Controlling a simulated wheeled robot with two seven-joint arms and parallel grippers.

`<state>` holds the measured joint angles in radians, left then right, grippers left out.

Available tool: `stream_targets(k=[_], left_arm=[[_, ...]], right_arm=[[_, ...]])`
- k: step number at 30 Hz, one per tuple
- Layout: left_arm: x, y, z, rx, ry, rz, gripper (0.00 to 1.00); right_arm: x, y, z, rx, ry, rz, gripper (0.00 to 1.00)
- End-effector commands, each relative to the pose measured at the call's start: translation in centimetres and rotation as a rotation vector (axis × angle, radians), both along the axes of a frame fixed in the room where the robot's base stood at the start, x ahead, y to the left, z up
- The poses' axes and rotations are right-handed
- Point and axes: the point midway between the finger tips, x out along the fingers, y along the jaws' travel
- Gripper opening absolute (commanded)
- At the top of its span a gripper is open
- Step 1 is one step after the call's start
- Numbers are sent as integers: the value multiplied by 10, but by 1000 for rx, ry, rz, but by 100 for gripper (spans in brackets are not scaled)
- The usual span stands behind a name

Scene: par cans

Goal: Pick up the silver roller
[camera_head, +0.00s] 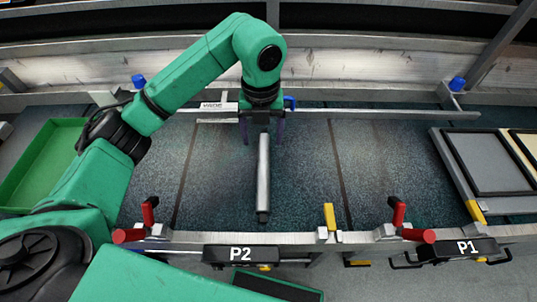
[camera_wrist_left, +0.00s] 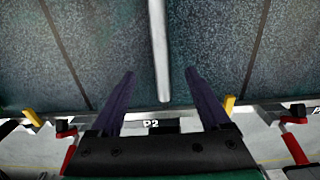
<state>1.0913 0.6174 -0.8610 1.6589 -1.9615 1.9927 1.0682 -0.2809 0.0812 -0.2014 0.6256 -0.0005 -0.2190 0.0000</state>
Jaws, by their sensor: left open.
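The silver roller (camera_head: 263,178) is a slim metal cylinder lying on the dark speckled surface, running from back to front in the head view. Its near end is dark and lies close to the front rail. My left gripper (camera_head: 263,140) is above its far end and hides that end. In the left wrist view the roller (camera_wrist_left: 159,55) lies between the two open, purple-dark fingers of my left gripper (camera_wrist_left: 161,78), beyond their tips. Nothing is held. My right gripper is not in view.
A metal front rail carries labels P2 (camera_head: 240,254) and P1 (camera_head: 467,247), with red-handled clamps (camera_head: 399,212) and yellow tabs (camera_head: 329,216). A green tray (camera_head: 42,165) is at left. Framed panels (camera_head: 482,163) lie at right. The surface around the roller is clear.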

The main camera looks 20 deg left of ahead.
Motion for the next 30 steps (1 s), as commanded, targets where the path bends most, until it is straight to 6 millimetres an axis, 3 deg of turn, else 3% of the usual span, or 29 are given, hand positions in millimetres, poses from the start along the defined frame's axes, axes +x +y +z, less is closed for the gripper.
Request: stream_targets(k=[7,14,18,26,28,30], left_arm=[[-2,0,-62,-3,8,-1,80],[-1,-1,-94,-4,7,-2,80],[1,-2,-122,-6,7,-1,80],[1,-2,-133,-6,3,-2,80],[1,-2,-133,-6,3,-2,61],[1,-2,-133,-6,3,-2,34]], right_arm=[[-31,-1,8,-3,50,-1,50],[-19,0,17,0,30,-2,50],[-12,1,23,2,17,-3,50],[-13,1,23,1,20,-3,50],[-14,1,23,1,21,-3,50],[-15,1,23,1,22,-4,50]])
